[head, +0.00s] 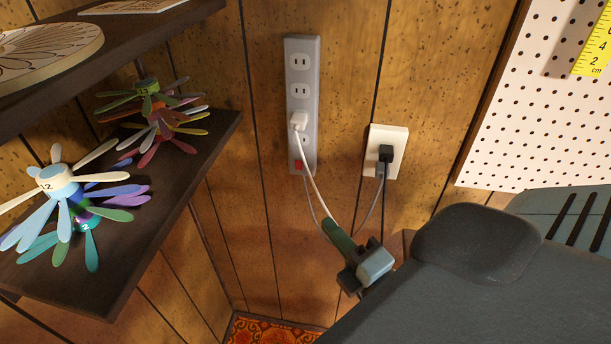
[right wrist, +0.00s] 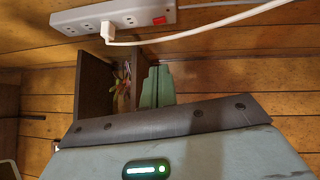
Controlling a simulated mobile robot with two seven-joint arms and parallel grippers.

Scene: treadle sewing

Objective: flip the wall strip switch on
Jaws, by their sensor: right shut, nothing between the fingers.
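A grey power strip (head: 302,72) is mounted upright on the wood-panelled wall. Its red switch (head: 298,165) sits at the lower end; whether it is on or off is too small to tell. A white plug (head: 298,121) is in an outlet above the switch. The strip (right wrist: 95,22) and red switch (right wrist: 160,20) also show at the top of the right wrist view. My right gripper (head: 329,224) is shut and empty, its green fingers below and right of the switch, apart from it. The shut fingers also show in the wrist view (right wrist: 157,85). My left gripper is out of view.
A wall outlet (head: 401,138) with a black plug (head: 385,154) is right of the strip. A white cord (head: 318,190) hangs close to my right fingers. Dark shelves (head: 190,168) with spiky coloured holders stand left; a pegboard (head: 530,125) is right.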

